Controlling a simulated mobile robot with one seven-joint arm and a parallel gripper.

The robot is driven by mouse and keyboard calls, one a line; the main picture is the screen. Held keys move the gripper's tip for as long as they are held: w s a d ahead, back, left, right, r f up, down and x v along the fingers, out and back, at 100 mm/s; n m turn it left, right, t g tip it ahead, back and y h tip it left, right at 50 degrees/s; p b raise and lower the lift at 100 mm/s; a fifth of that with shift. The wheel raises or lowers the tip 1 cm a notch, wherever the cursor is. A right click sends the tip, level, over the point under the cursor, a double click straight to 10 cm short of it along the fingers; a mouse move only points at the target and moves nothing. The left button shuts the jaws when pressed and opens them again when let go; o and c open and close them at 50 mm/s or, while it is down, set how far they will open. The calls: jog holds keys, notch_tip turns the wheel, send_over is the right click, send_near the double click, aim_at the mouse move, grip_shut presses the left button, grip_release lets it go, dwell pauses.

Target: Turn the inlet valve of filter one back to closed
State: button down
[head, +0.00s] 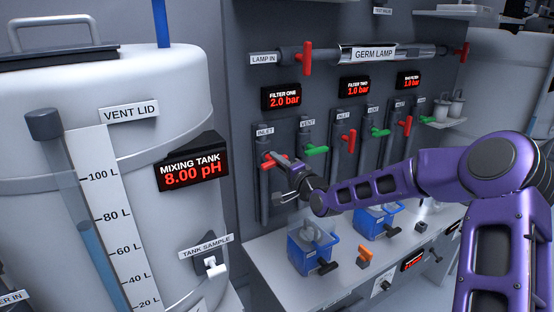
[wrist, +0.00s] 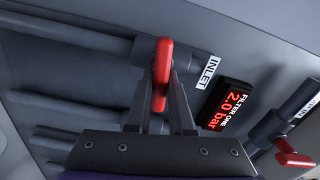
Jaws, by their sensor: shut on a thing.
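The inlet valve of filter one has a red handle (head: 267,162) on a vertical pipe under the INLET label (head: 265,131). My gripper (head: 278,164) reaches it from the right and is shut on the handle. In the wrist view the red handle (wrist: 161,72) stands between the two fingers of my gripper (wrist: 160,95). There it lies across its pipe, beside the INLET label (wrist: 208,70). The fingers hide part of the handle. The filter one display (head: 282,97) reads 2.0 bar.
The filter one vent's green handle (head: 316,150) is close to the right of my gripper. A red lamp inlet handle (head: 307,58) is above. A blue-framed container (head: 309,252) stands on the shelf below. The mixing tank (head: 110,70) fills the left; its display (head: 193,170) reads 8.00 pH.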

jog(key=shift+f+m, duration=0.1)
jog(key=shift+m, duration=0.5)
jog(key=c, duration=0.8)
grip_release()
jog(key=p+v, duration=0.1)
jog(key=v, duration=1.6)
jog(key=shift+s, duration=0.2)
jog(key=shift+d+f, duration=0.1)
jog(key=shift+d, duration=0.05)
